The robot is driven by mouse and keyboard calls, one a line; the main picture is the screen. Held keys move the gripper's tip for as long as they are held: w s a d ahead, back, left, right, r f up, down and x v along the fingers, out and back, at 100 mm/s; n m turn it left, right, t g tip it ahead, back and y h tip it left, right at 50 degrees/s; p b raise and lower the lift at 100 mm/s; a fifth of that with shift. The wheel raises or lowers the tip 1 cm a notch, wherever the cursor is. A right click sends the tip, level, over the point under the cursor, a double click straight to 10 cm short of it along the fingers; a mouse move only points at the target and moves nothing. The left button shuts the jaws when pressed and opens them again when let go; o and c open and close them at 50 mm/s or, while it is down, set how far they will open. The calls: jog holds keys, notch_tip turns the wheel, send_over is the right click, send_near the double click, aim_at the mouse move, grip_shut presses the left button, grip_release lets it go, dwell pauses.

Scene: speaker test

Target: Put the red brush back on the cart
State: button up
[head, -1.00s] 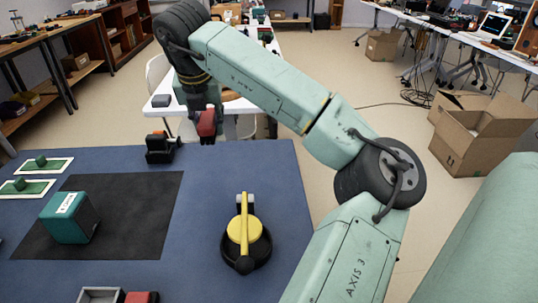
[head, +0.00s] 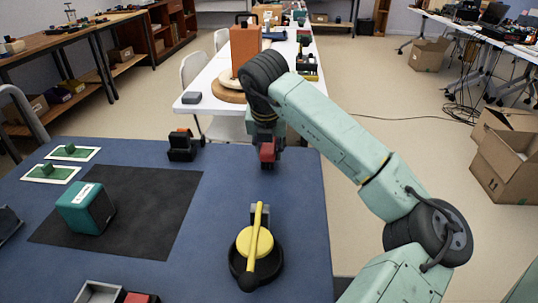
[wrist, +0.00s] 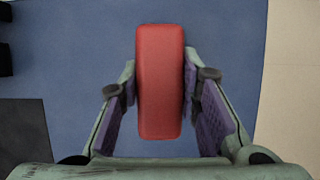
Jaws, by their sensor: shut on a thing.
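The red brush (wrist: 159,82) is a rounded red block between the two fingers of my gripper (wrist: 160,100) in the wrist view. The fingers are shut on its sides. In the head view the brush (head: 267,152) hangs under my wrist, with my gripper (head: 266,160) at the far right part of the blue tabletop (head: 215,225). The wrist view shows blue surface below the brush; I cannot tell the height of the gap. No separate cart is clearly identifiable.
A black base with a yellow lever (head: 257,245) stands nearer on the blue top. A black device (head: 182,147) is left of my gripper, and a teal box (head: 87,208) sits on a dark mat (head: 140,230). A white table (head: 215,105) with an orange case (head: 247,60) stands beyond.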

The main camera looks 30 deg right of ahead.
jog(key=shift+f, duration=1.3)
jog(key=shift+f, duration=0.15)
jog(key=o, duration=1)
jog(key=shift+r, duration=0.25)
jog(key=v, duration=1.1)
jog(key=shift+s+a+r+b, duration=0.1)
jog(key=shift+s+r+b, duration=0.05)
jog(key=shift+r+b, duration=0.25)
